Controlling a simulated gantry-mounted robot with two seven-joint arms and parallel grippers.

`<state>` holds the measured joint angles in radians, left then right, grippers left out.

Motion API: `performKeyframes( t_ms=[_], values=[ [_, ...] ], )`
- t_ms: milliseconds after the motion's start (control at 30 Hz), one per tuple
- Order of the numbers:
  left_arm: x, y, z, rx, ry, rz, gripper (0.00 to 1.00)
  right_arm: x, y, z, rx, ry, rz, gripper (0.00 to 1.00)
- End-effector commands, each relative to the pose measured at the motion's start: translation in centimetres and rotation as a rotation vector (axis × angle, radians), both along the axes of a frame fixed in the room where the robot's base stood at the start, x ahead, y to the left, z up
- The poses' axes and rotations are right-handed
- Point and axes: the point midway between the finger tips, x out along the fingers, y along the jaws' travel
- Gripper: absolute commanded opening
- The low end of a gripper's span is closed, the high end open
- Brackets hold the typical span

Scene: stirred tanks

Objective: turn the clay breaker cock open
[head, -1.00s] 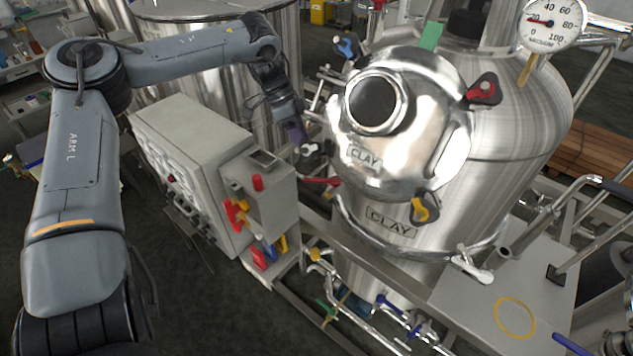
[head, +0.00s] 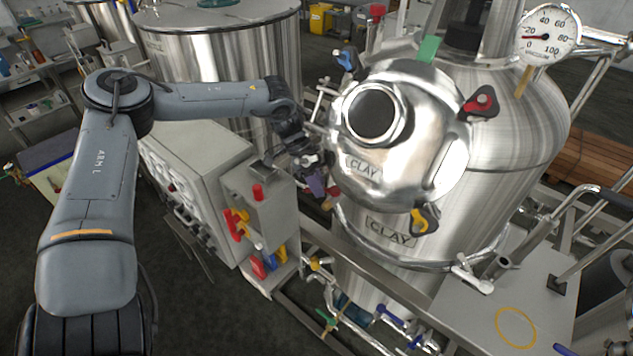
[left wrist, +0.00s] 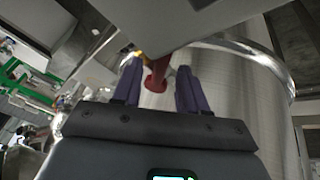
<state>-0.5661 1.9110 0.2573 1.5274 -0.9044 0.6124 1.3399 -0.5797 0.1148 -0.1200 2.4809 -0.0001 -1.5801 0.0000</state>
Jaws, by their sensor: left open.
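The clay tank (head: 450,185), shiny steel with CLAY labels, stands right of centre in the head view. A red lever (left wrist: 157,78), which I take for the clay breaker cock's handle, shows in the left wrist view with a yellow part (left wrist: 142,57) beside it. My left gripper (head: 323,192) is at the tank's left side in the head view and mostly hides the lever there. Its purple fingers stand apart on either side of the red lever in the left wrist view (left wrist: 159,76). I cannot tell whether they touch it. My right gripper is not in view.
A grey control box (head: 258,205) with red, yellow and blue handles stands just left of my gripper. The tank's domed lid (head: 430,120) overhangs close on the right. A steel frame rail (head: 365,258) and pipes run below.

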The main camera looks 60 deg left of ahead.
Motion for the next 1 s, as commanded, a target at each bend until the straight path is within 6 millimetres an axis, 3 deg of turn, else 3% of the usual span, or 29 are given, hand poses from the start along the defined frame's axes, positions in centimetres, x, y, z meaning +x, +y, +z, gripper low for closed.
performKeyframes(
  t_ms=[200, 500, 1000],
  values=[
    [0.01, -0.01, -0.01, 0.000, 0.000, 0.000, 0.42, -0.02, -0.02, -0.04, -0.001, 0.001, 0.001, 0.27],
    [0.01, 0.00, 0.00, 0.000, 0.000, 0.000, 0.00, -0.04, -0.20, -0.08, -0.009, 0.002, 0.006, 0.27],
    [-0.06, -0.13, 0.01, -0.001, -0.002, 0.029, 0.00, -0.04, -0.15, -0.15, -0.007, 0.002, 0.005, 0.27]
  ],
)
